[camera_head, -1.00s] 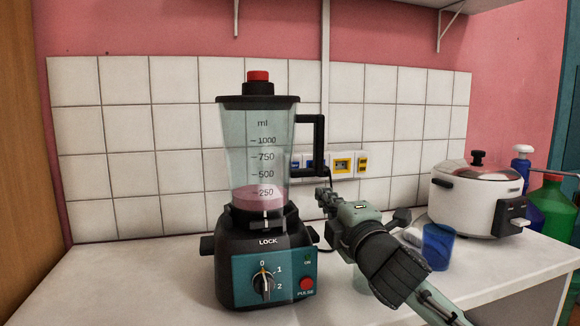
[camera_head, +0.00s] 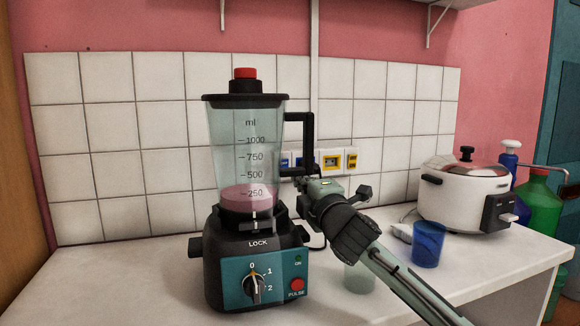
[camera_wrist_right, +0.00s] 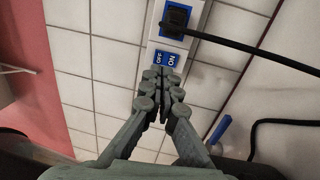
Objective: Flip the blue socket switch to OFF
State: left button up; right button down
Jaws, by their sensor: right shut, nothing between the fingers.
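The blue socket (camera_wrist_right: 176,18) is on the wall panel in the right wrist view, with a black plug in it. Its blue switch (camera_wrist_right: 167,59) is beside it, with white ON and OFF lettering. My right gripper (camera_wrist_right: 163,84) is shut and empty, its fingertips close to the switch; I cannot tell whether they touch it. In the head view the gripper (camera_head: 314,182) is just below the panel, where blue parts of the socket (camera_head: 285,160) show partly behind the blender handle. The switch position is unclear. My left gripper is out of view.
A blender (camera_head: 245,200) with pink liquid stands left of my right arm. A yellow socket (camera_head: 332,162) and its switch (camera_head: 352,159) are to the right on the panel. A blue cup (camera_head: 429,244), a white cooker (camera_head: 462,197) and bottles stand on the right. A black cable (camera_wrist_right: 250,55) crosses the wrist view.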

aim_at(285, 164)
jog(key=x, duration=0.6)
jog(key=shift+w+a+p, duration=0.15)
jog(key=shift+w+p, duration=0.15)
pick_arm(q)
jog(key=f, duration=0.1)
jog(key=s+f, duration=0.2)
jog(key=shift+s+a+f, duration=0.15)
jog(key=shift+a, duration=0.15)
